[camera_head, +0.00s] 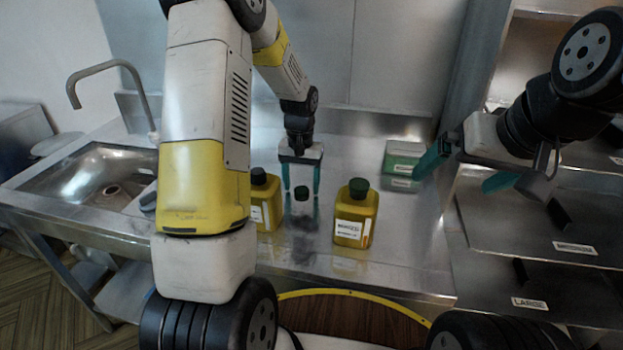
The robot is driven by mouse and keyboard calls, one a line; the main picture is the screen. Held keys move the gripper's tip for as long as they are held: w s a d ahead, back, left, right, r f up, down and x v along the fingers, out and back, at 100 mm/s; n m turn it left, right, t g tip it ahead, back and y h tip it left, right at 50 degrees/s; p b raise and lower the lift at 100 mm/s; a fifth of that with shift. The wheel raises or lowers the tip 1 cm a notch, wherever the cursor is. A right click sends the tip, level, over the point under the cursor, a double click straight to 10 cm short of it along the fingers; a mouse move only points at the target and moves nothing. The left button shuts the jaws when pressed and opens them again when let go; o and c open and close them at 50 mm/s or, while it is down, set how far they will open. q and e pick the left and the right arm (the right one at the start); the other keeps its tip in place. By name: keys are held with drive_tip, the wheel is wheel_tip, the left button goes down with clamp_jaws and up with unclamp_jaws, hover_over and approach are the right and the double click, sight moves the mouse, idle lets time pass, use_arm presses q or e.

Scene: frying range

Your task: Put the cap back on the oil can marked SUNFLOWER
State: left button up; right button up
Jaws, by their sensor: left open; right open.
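Two yellow oil cans stand upright on the steel counter. The left can (268,215) has a dark, nearly black top and is partly hidden by my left arm. The right can (353,227) has a dark green top. Their labels are too small to read surely, so I cannot tell which is marked SUNFLOWER. My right gripper (450,183) is open and empty, above the counter's right end.
A green box (404,154) with a white label sits at the back right of the counter (300,262). A sink (105,180) with a tap is at the left. Labelled steel shelves (535,232) stand at the right. The counter is clear in front of the right can.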

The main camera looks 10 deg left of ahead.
sight(302, 190)
use_arm(q)
drive_tip(key=shift+f, duration=0.25)
drive_tip(key=shift+c, duration=0.5)
drive_tip(key=c, duration=1.3)
wheel_tip(302, 190, up, 10)
